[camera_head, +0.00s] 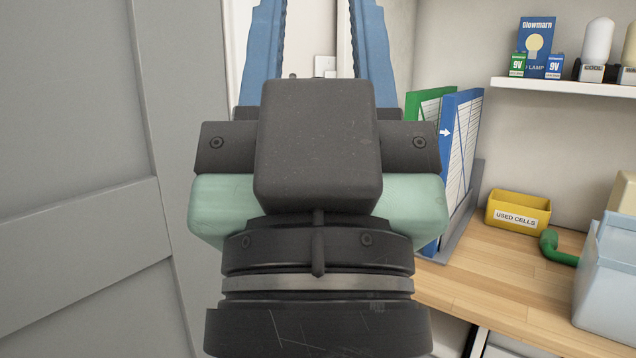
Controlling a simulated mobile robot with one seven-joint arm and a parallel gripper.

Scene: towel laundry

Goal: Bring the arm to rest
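My gripper (316,30) fills the middle of the head view, seen from behind and pointing away. Its dark wrist and pale green body are in front, and two blue fingers rise to the top edge. The fingers stand wide apart, with only the background showing between them. Their tips are cut off by the top of the frame. I see no towel in this view.
A grey panelled door (70,130) fills the left. At right, a wooden counter (500,290) holds binders (460,140), a yellow "USED CELLS" box (517,212), a green curved object (556,248) and a pale blue bin (606,285). Above is a white shelf (560,87) with lamp goods.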

